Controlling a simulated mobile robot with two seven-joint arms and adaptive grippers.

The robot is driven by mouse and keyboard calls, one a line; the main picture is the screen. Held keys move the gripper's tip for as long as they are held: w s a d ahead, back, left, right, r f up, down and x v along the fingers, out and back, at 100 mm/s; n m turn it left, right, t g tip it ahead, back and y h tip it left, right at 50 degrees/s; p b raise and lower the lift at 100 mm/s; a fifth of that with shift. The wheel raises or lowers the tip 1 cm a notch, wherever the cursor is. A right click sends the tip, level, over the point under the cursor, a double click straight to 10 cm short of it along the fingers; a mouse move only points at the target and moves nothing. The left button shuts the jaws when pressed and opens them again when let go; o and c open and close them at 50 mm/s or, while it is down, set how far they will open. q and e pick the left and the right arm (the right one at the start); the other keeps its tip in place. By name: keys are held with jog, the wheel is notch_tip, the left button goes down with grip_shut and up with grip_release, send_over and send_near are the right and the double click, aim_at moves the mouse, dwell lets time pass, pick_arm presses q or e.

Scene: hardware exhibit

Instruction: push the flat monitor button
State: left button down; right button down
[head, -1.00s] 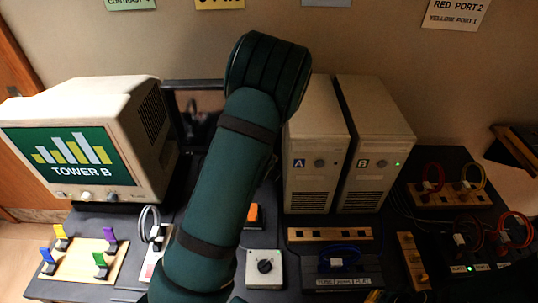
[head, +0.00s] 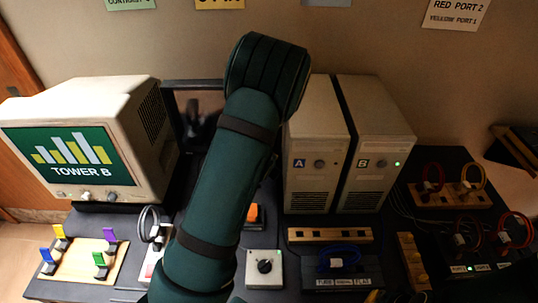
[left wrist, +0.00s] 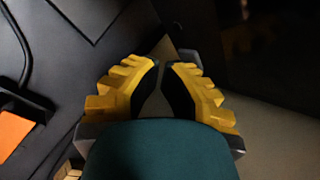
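The flat monitor (head: 195,84) stands between the bulky monitor and the towers in the head view. Only its dark frame and part of its dark screen show; my left arm covers the rest, and I cannot make out its button. My left gripper is hidden behind that arm in the head view. In the left wrist view its yellow fingers (left wrist: 162,66) point away from the camera, empty, with tips almost meeting. A dark surface lies beyond them at the right; I cannot tell whether it is the monitor. My right gripper is not seen.
The bulky monitor (head: 84,140) reads TOWER B. Towers A (head: 316,150) and B (head: 376,150) stand right of my arm. An orange button (head: 254,214) and a dial box (head: 265,268) sit close beside the arm. Coloured switches (head: 78,256) are at front left, cable ports at right.

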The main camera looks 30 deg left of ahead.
pick_arm(q)
jog(key=shift+w+a, duration=0.1)
jog(key=shift+w, duration=0.05)
dwell(0.4)
jog(key=shift+s+d, duration=0.45)
jog(key=shift+s, duration=0.3)
jog(key=shift+s+d, duration=0.45)
jog(key=shift+s, duration=0.25)
jog(key=shift+s+d, duration=0.4)
jog(key=shift+s, duration=0.35)
jog(key=shift+s+d, duration=0.45)
jog(key=shift+s, duration=0.25)
